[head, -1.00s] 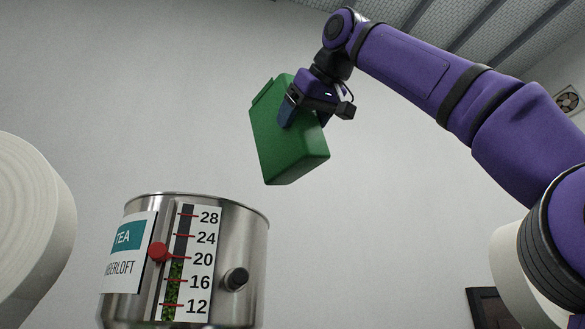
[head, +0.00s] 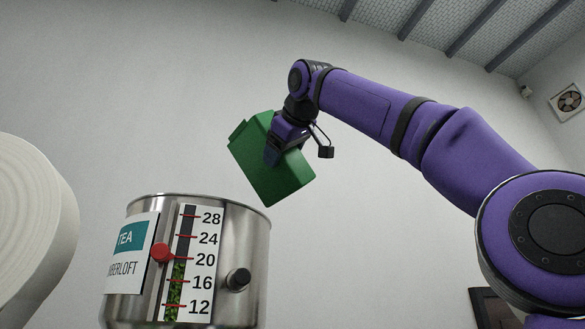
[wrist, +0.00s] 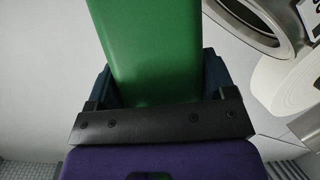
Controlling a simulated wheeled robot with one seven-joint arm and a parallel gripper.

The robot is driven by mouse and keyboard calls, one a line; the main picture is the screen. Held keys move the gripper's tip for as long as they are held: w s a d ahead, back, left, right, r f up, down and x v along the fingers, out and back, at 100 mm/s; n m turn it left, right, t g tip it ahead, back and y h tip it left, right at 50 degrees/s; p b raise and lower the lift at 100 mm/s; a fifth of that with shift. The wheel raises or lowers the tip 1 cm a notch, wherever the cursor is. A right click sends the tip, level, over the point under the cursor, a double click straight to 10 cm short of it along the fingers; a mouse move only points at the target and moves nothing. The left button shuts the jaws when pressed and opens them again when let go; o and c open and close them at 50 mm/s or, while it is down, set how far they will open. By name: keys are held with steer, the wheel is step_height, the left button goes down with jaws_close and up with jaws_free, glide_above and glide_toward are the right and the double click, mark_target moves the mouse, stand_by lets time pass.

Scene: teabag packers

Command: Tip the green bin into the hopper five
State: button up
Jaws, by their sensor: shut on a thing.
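The green bin (head: 281,181) is held in the air by my gripper (head: 286,155), above and to the right of the hopper in the head view. The bin is tilted, with its lower corner near the height of the hopper's rim. My gripper is shut on it, and in the wrist view the green bin (wrist: 155,50) sits between the two blue fingers. The steel hopper (head: 235,222) carries a teal TEA label and a scale with a red marker near 20. The green leaf in its window reaches about that mark. The bin's contents are hidden.
A large white roll (head: 35,230) stands left of the hopper. A wall fan (head: 568,101) is far right. The air around the bin is clear.

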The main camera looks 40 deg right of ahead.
mark_target(254, 189)
steer(key=shift+w+a, duration=0.15)
steer(key=shift+w, duration=2)
steer(key=shift+w+a, duration=0.2)
steer(key=shift+w, duration=2)
steer(key=shift+w+a, duration=0.15)
steer(key=shift+w, duration=2)
steer(key=shift+s+d+f+n+h, duration=0.2)
steer(key=shift+n+h, duration=0.1)
steer(key=shift+n, duration=0.1)
steer(key=shift+d+f+n+t, duration=0.1)
steer(key=shift+f+n+t, duration=0.05)
steer(key=shift+n+t, duration=0.15)
steer(key=shift+w+f, duration=0.1)
steer(key=shift+d+f+n+h, duration=0.1)
steer(key=shift+d+n+h, duration=0.05)
steer(key=shift+n+h, duration=0.25)
